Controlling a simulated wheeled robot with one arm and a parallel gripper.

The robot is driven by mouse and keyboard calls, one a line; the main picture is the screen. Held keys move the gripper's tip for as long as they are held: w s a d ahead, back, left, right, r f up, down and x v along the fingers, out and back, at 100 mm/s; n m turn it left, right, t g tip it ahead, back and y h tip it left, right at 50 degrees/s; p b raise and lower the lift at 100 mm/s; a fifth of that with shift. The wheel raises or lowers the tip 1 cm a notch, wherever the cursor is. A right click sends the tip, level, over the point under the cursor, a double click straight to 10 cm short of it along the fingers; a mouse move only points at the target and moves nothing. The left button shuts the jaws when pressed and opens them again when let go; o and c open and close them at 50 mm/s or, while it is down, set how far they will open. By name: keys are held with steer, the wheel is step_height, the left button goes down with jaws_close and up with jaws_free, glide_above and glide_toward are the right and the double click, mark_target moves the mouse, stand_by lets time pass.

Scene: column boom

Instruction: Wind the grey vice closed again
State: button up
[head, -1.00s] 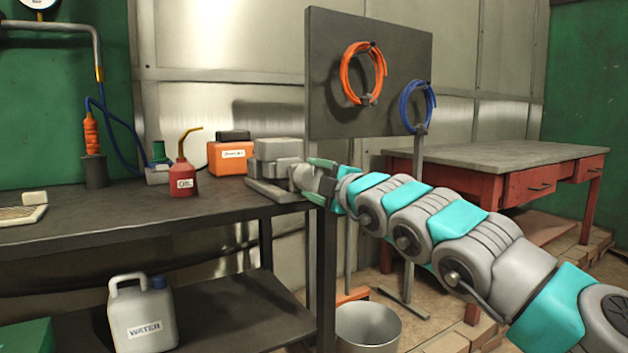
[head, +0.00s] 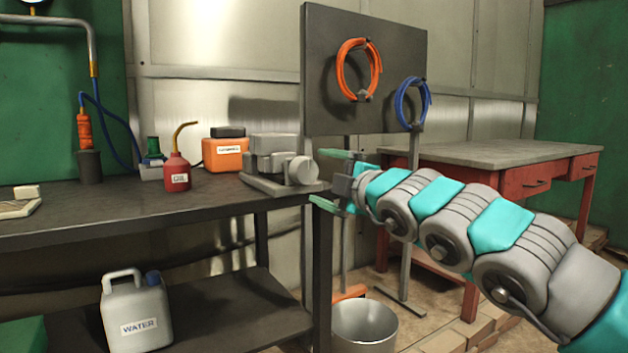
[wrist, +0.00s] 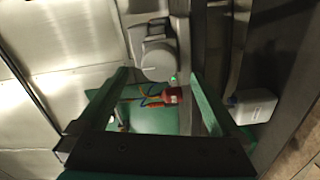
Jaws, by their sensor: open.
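The grey vice (head: 268,160) sits at the right end of the dark workbench, with a round grey knob (head: 302,170) on its right side facing my gripper. The space between its jaws is too small to judge. My gripper (head: 322,177) is open and empty, just right of the knob and apart from it, its teal fingers pointing left. In the wrist view the knob (wrist: 158,62) shows as a pale disc beyond and between the fingertips, below the vice body.
A red oil can (head: 177,173) and an orange box (head: 226,154) stand left of the vice. A dark board (head: 335,60) with orange and blue hoses rises behind. A metal bucket (head: 364,325) is on the floor. A red table (head: 500,165) stands at right.

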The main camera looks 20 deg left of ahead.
steer(key=shift+v, duration=1.1)
